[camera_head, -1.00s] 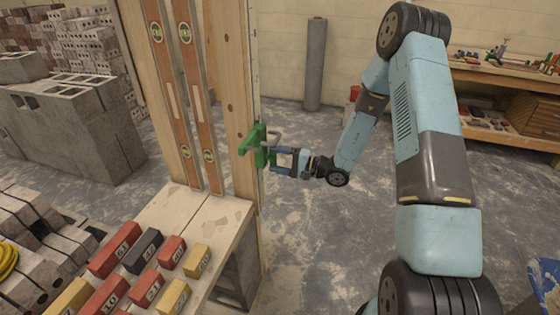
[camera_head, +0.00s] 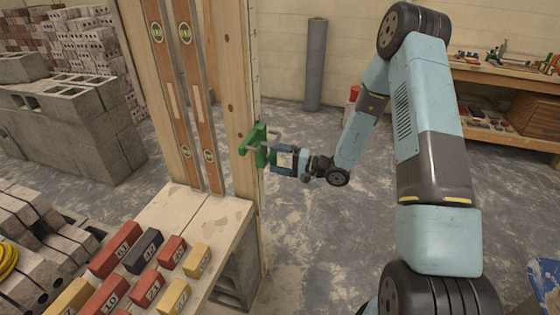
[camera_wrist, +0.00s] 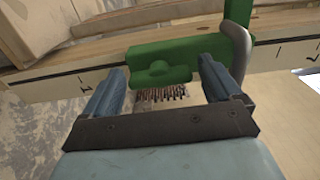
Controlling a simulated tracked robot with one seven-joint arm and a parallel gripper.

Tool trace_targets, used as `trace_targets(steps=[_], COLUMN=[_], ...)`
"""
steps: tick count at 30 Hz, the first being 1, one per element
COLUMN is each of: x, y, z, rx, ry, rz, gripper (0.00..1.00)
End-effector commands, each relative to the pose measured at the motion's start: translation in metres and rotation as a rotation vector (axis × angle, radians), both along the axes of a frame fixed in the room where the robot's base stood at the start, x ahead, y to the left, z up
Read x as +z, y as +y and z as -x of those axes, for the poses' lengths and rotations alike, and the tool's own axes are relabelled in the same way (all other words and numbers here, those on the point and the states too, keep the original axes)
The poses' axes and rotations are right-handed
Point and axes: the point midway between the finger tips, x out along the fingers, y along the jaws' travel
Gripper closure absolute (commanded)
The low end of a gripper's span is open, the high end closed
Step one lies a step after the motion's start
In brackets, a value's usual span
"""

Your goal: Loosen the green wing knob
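The green clamp (camera_head: 256,146) sits on the edge of the upright wooden board in the head view. In the wrist view, its green body (camera_wrist: 180,53) crosses the board's marked edge. The green wing knob (camera_wrist: 160,73) is a low, wide shape with a round bump, facing my wrist camera. My gripper (camera_head: 274,159) reaches it from the right. In the wrist view, my gripper (camera_wrist: 162,68) is open, one blue finger on each side of the knob, with gaps showing. I cannot tell how deep the fingertips reach past it.
A bent grey bar (camera_wrist: 238,50) runs close by the right finger. Two long levels (camera_head: 196,95) lean on the boards left of the clamp. Numbered blocks (camera_head: 138,250) lie on the bench at the lower left.

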Motion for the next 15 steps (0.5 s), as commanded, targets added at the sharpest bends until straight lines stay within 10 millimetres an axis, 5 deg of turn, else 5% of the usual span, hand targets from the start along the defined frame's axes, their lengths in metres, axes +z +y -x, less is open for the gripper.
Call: trace_targets(steps=[15], x=[-0.001], y=[-0.016], z=[0.006], rx=[-0.002], ry=[0.004], rz=[0.002], gripper=[0.0])
